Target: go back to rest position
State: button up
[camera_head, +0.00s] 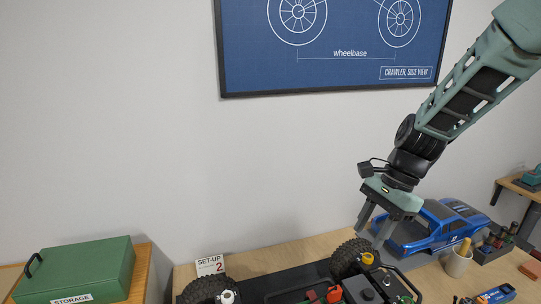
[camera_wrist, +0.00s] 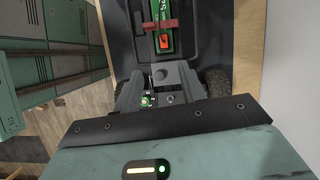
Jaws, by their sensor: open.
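My gripper (camera_head: 371,236) hangs from the raised arm at the right of the head view, pointing down. Its two fingers are apart, with nothing seen between them. It is above the right end of the black crawler chassis (camera_head: 289,283), near a rear black tyre (camera_head: 349,257). In the wrist view my gripper (camera_wrist: 158,92) reaches over the chassis (camera_wrist: 125,60), where a green battery pack (camera_wrist: 164,42) lies under a red strap (camera_wrist: 157,24). The lower part of the chassis is cut off in the head view.
A green storage box (camera_head: 85,268) sits at the left. A set-up card (camera_head: 209,266) stands behind the chassis. A framed poster (camera_head: 335,75) hangs on the wall. Space above the table's left is clear.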

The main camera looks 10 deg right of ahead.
jog(key=s+a+f+n+h+b, duration=0.1)
jog(key=s+a+n+b, duration=0.1)
jog(key=s+a+n, duration=0.2)
jog(key=s+a+f+n+h+b, duration=0.1)
jog(key=s+a+n, duration=0.3)
jog(key=s+n, duration=0.6)
jog(key=s+a+f+n+t+h+b, duration=0.1)
jog(key=s+a+n+b, duration=0.1)
jog(key=s+a+n, duration=0.2)
jog(key=s+n, duration=0.3)
jog(key=n, duration=0.1)
jog(key=shift+s+a+f+n+h+b, duration=0.15)
jog(key=shift+s+f+n+h+b, duration=0.15)
jog(key=shift+s+f+b, duration=0.05)
